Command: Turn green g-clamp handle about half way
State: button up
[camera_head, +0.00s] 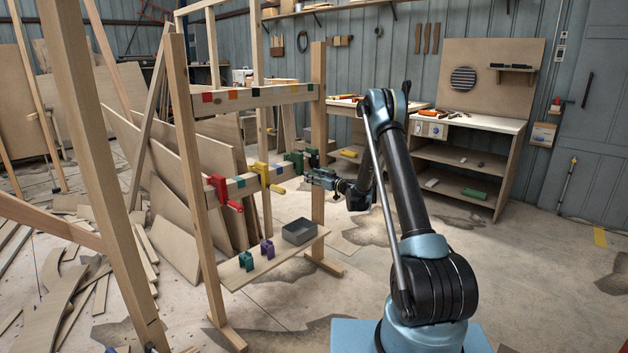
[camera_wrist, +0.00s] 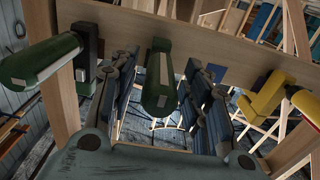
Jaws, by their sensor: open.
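The wooden rail (camera_wrist: 210,42) crosses the top of the wrist view and carries the clamps. A green g-clamp handle (camera_wrist: 160,82) hangs in the middle of that view, between the two blue-grey fingers of my gripper (camera_wrist: 160,100). The fingers stand apart on either side of it; I cannot tell whether either touches it. A second green clamp handle (camera_wrist: 42,60) on a dark clamp body is at the left. In the head view my gripper (camera_head: 312,178) is beside the green clamp (camera_head: 294,162) at the rail's right part, and it partly blocks the view of the handle.
A yellow clamp (camera_head: 266,175) and a red clamp (camera_head: 226,192) sit further left on the same rail. The lower shelf holds a grey bin (camera_head: 299,232), a purple clamp (camera_head: 267,250) and a teal clamp (camera_head: 246,260). Wooden posts (camera_head: 318,130) stand close to my gripper.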

jog(key=shift+c, duration=0.6)
grip_shut()
jog(key=shift+d, duration=0.15)
